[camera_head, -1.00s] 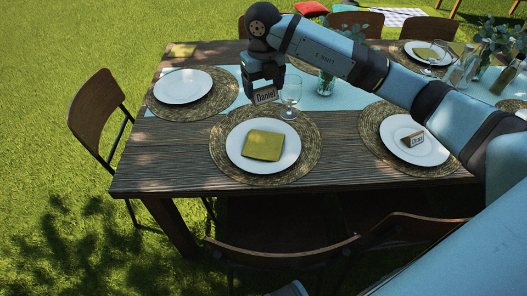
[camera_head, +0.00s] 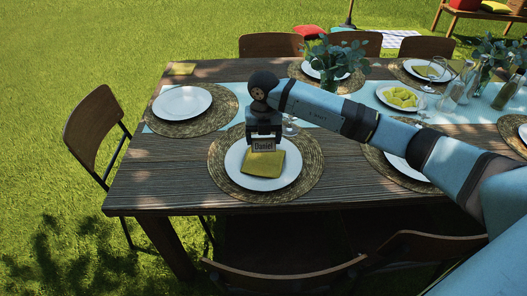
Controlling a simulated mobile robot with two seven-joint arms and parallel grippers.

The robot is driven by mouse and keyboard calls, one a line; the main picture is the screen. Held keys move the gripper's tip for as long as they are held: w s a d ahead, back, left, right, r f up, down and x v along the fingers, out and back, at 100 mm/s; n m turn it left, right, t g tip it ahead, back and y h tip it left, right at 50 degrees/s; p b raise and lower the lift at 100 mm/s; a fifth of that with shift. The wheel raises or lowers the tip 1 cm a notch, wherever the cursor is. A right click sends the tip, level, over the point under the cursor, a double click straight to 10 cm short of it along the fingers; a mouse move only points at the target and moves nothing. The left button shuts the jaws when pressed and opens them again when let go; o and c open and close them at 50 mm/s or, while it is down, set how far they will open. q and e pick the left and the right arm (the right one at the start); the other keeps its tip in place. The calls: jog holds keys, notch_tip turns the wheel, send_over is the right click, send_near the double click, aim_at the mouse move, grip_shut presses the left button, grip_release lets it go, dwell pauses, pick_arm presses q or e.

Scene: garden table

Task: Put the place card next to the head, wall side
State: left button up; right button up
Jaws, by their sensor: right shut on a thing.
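My right gripper (camera_head: 264,138) is shut on the place card (camera_head: 264,146), which reads "Daniel". It holds the card over the far part of the front white plate (camera_head: 237,160). A folded yellow-green napkin (camera_head: 262,164) lies on that plate, just below the card. I cannot tell whether the card touches the napkin or plate. The plate sits on a round woven mat (camera_head: 220,180). At the table's left end, another white plate (camera_head: 182,102) lies empty on its own mat (camera_head: 215,117). My left gripper is not in view.
A wine glass behind my gripper is mostly hidden. A blue runner (camera_head: 232,89) crosses the wooden table (camera_head: 160,185). A chair (camera_head: 95,125) stands at the left end. My right arm covers part of the right front setting.

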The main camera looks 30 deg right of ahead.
jog(key=shift+f, duration=2.7)
jog(key=shift+f+b, duration=0.15)
jog(key=shift+b, duration=0.2)
jog(key=o, duration=0.9)
notch_tip(320, 180, up, 12)
jog(key=shift+r+p, duration=0.2)
jog(key=shift+p, duration=0.5)
